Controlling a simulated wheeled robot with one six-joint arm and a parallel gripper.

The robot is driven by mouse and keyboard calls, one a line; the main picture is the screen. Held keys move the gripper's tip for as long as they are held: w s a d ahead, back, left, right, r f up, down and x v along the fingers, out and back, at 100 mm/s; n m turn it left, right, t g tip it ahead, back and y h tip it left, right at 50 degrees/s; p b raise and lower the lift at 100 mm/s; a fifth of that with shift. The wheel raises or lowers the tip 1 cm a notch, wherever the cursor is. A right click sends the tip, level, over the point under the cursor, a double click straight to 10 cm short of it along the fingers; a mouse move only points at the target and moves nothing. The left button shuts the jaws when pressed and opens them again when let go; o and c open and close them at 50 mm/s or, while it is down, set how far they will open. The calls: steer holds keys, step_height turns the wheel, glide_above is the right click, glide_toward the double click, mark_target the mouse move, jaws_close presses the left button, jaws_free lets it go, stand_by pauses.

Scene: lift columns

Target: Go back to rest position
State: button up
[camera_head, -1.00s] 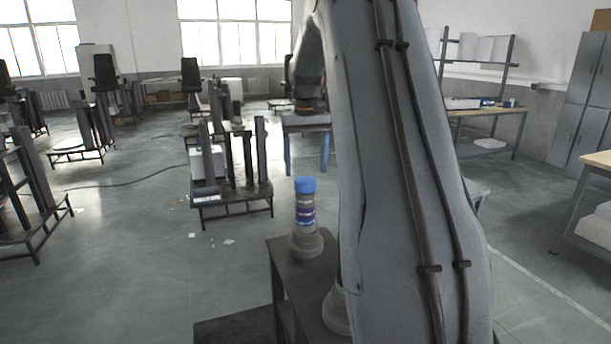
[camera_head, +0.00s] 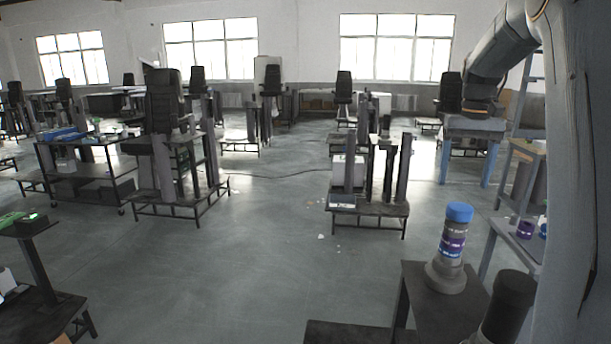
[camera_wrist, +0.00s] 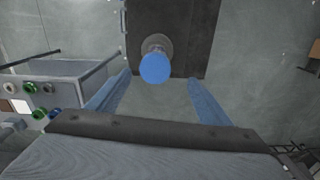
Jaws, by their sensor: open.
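My gripper (camera_head: 466,184) hangs from my arm at the upper right of the head view, its two blue fingers pointing down. It is open, with nothing between the fingers. In the wrist view the fingers (camera_wrist: 158,77) stand wide apart. A bottle-like thing with a blue cap and a purple-banded label (camera_head: 453,245) stands upright on a dark stand (camera_head: 425,290) at the lower right. Its blue cap (camera_wrist: 155,68) shows beyond the fingertips in the wrist view, apart from them.
A dark cylinder (camera_head: 512,292) stands near the bottle, partly cut off. Lift columns on a low frame (camera_head: 370,208) stand mid-floor. A dark cart (camera_head: 85,170) is at the left. A shelf with several round things (camera_head: 525,240) is at right. Floor at centre left is clear.

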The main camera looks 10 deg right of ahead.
steer(key=s+a+f+n, duration=0.1)
steer(key=s+a+f, duration=0.25)
steer(key=a, duration=0.25)
steer(key=s+a+f+n+t, duration=0.1)
steer(key=s+a+f, duration=0.1)
steer(key=a+f, duration=0.3)
steer(key=s+a+f, duration=0.3)
steer(key=a, duration=0.5)
steer(key=s+a+f+n+b, duration=0.1)
steer(key=s+a+f, duration=0.3)
steer(key=s+f, duration=0.2)
steer(key=s+a+f+n+b, duration=0.1)
steer(key=s+a+f, duration=0.4)
steer(key=s, duration=0.3)
steer(key=shift+s+f+b, duration=0.2)
steer(key=shift+f+b, duration=0.2)
steer(key=shift+f, duration=0.1)
